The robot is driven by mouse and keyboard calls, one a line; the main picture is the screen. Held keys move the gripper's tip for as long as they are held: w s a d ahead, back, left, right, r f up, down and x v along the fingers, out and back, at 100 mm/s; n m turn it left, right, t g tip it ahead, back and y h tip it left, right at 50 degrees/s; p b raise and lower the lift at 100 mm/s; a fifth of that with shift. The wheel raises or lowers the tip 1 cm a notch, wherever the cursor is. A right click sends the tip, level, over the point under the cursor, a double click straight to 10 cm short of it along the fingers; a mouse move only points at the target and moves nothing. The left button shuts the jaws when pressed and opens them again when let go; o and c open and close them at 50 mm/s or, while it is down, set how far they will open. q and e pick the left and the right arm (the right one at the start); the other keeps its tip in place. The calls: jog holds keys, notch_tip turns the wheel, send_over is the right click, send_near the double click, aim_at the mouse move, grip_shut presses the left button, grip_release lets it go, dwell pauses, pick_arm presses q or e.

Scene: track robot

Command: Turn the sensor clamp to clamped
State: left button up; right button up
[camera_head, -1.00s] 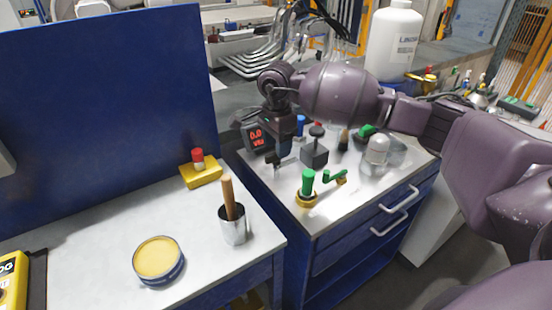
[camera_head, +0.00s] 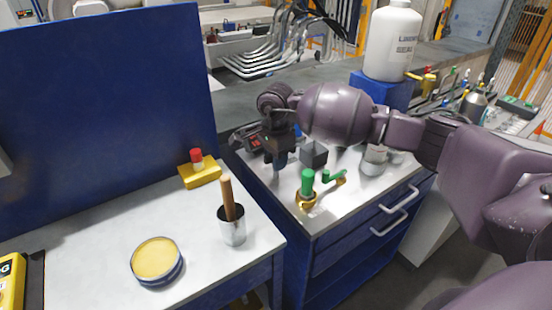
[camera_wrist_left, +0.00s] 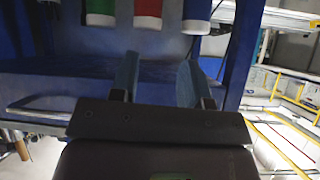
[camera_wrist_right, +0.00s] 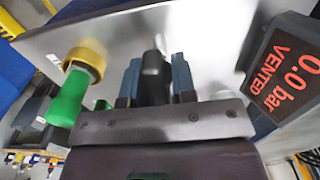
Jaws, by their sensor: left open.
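My right gripper (camera_head: 279,163) points down over the back left part of the right bench top. In the right wrist view its fingers stand on both sides of a black upright handle (camera_wrist_right: 154,72), which looks like the sensor clamp's handle. Whether the fingers press on it cannot be told. The gripper hides this handle in the head view. A dark display (camera_wrist_right: 287,75) beside it reads 0.0 bar, VENTED. My left gripper (camera_wrist_left: 158,62) shows only in its own wrist view, open and empty.
A green handle (camera_head: 307,181) on a brass collar and a green crank (camera_head: 333,176) stand in front of a grey block (camera_head: 314,155). A metal cup (camera_head: 232,226), a yellow-topped tin (camera_head: 157,259) and a yellow block (camera_head: 200,175) stand on the left bench.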

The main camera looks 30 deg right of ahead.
jog(key=shift+c, duration=0.8)
